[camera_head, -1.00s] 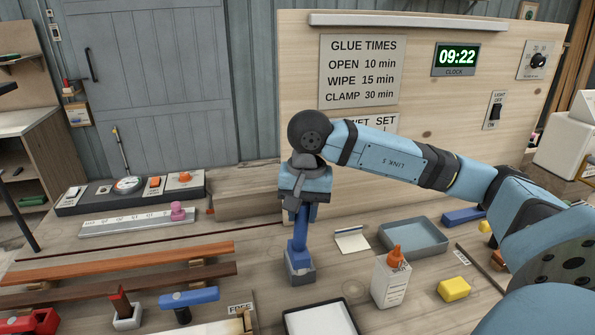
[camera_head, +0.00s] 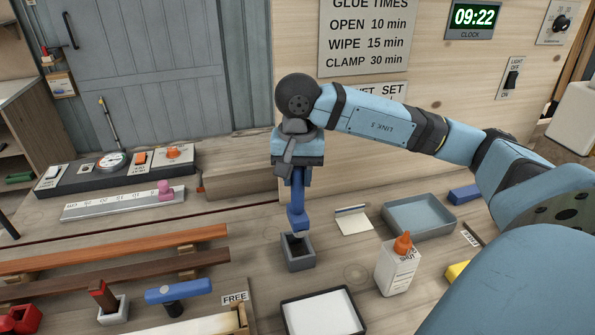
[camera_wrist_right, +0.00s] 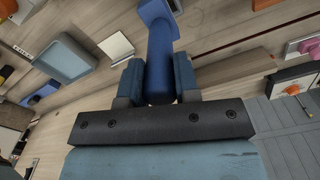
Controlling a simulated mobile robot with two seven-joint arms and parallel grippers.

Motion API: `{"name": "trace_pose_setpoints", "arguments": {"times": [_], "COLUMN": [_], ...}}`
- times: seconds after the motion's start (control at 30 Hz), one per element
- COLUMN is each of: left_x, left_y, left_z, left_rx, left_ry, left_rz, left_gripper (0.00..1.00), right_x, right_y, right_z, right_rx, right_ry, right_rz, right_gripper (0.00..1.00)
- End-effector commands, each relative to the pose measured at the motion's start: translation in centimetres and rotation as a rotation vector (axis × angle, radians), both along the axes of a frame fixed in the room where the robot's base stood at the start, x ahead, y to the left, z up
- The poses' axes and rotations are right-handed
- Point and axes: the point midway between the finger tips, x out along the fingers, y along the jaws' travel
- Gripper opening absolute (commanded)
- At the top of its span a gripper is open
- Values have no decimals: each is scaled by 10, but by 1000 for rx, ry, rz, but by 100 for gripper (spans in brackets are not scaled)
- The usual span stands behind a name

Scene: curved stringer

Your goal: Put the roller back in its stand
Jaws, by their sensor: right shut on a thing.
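The blue roller (camera_head: 296,200) is held roughly upright in my right gripper (camera_head: 297,176). Its lower end is just above the small grey stand (camera_head: 298,256), whose dark open top shows; a small gap seems to separate them. In the right wrist view the blue roller (camera_wrist_right: 160,55) sits between the two fingers of my right gripper (camera_wrist_right: 158,82), which are shut on it. The stand cannot be made out in the wrist view. My left gripper is not in view.
A glue bottle (camera_head: 398,265) stands right of the stand, with a grey tray (camera_head: 420,216) behind it. A white-filled tray (camera_head: 322,312) lies in front. Wooden strips (camera_head: 120,255) and a blue-headed tool (camera_head: 179,290) lie left. The back panel (camera_head: 440,70) rises behind.

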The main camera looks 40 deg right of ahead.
Motion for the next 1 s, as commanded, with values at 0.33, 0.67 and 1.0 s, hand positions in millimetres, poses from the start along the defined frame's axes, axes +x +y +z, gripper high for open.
{"name": "trace_pose_setpoints", "arguments": {"times": [0.33, 0.67, 1.0], "left_x": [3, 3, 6], "left_y": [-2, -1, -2], "left_z": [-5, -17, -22], "left_rx": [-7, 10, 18], "left_ry": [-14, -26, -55], "left_rz": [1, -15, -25], "left_gripper": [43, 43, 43], "right_x": [0, 0, 0], "right_y": [0, 0, 0], "right_z": [-27, -52, -73], "right_rx": [1, 0, 1], "right_ry": [0, 0, -1], "right_rz": [0, 0, 0], "right_gripper": [6, 6, 6]}}
